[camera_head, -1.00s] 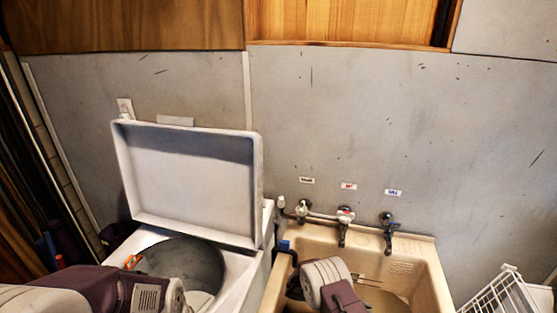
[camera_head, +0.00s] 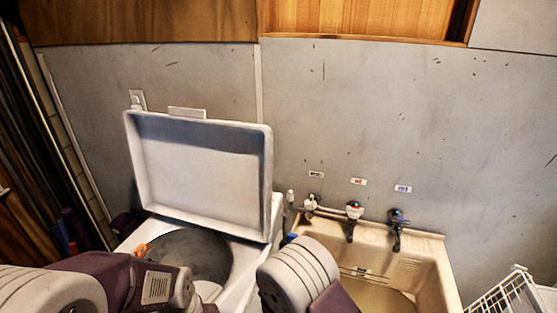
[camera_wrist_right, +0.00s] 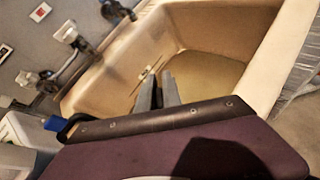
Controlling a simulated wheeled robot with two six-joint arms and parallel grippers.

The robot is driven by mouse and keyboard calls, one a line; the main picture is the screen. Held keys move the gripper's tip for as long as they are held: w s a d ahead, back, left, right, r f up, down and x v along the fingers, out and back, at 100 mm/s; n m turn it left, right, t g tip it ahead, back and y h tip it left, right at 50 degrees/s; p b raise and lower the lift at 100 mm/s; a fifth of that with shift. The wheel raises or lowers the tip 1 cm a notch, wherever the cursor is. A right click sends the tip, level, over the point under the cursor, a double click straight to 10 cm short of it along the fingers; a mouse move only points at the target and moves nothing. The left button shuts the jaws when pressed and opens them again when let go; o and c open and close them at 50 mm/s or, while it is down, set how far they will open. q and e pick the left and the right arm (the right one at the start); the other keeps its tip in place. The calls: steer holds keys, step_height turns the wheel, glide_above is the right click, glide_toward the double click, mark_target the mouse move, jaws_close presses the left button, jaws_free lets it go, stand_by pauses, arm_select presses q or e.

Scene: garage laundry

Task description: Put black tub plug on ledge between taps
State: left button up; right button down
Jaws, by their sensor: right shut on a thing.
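The sink's back ledge (camera_head: 375,231) runs under the taps. The left tap (camera_head: 311,203), the red-marked middle tap (camera_head: 354,214) and the blue-marked right tap (camera_head: 398,226) stand along it. My right gripper (camera_wrist_right: 158,84) is shut, with a narrow gap between its fingers, over the sink basin (camera_wrist_right: 215,75) in the wrist view. What it grips is hidden; I cannot make out the black tub plug there or elsewhere. In the head view my right arm hides its own fingers. My left arm is at the lower left; its fingers do not show.
A washing machine (camera_head: 240,262) with its lid (camera_head: 200,165) raised stands left of the sink. An orange item (camera_head: 143,249) is at its tub. A blue-capped item (camera_wrist_right: 52,124) is by the sink's left side. A white wire rack (camera_head: 510,295) stands at the right.

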step_height(320, 180, up, 7)
steer(key=p, duration=0.4)
step_height(320, 180, down, 7)
steer(key=b, duration=0.4)
